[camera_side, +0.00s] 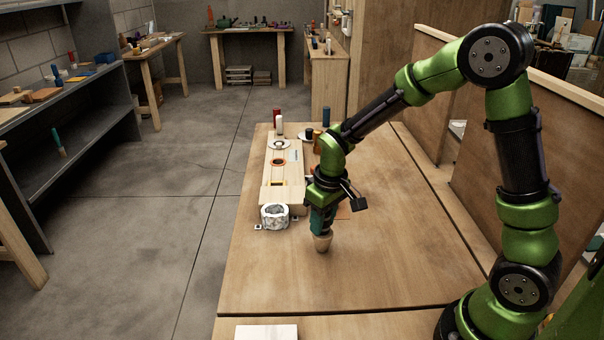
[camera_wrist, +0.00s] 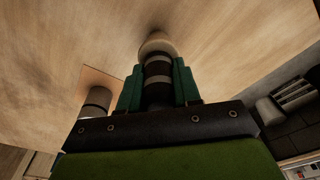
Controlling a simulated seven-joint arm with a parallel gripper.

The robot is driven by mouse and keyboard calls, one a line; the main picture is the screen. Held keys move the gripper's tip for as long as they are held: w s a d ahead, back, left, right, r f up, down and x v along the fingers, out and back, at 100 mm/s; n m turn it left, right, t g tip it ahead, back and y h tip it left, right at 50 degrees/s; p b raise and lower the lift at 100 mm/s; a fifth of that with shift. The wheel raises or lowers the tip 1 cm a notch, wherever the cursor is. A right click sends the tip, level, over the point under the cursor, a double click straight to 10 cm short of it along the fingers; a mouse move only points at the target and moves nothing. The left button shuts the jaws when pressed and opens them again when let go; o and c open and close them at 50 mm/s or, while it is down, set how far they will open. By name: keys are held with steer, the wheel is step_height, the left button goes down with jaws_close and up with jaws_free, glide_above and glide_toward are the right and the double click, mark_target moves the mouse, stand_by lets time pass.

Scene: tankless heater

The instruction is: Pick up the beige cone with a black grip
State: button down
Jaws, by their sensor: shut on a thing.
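The beige cone with a black grip (camera_side: 322,243) is below my gripper (camera_side: 321,219) in the side view, near the middle of the table. In the wrist view its beige end (camera_wrist: 157,43) points away from the camera, and its dark banded grip (camera_wrist: 158,70) lies between the two green fingers. My gripper (camera_wrist: 158,88) is shut on the cone's grip. The cone looks roughly upright. I cannot tell whether its lower end touches the table or hangs just above it.
A white ring-shaped part (camera_side: 274,216) stands left of the gripper, by a long wooden board (camera_side: 282,195) with holes. A dark cylinder (camera_wrist: 97,101) stands on a tan square (camera_wrist: 103,80) in the wrist view. The table's front (camera_side: 360,285) is largely clear; a white block (camera_side: 266,332) lies at the near edge.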

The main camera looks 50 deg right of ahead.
steer(key=shift+r, duration=0.55)
step_height(320, 180, up, 2)
steer(key=shift+s+r, duration=0.1)
steer(key=s+r, duration=0.1)
steer(key=s, duration=1.3)
steer(key=w+r, duration=0.3)
steer(key=w, duration=1.1)
steer(key=w+a+r, duration=0.1)
steer(key=w+r, duration=0.3)
steer(key=w, duration=1.1)
steer(key=shift+w+r, duration=0.25)
steer(key=shift+r, duration=0.05)
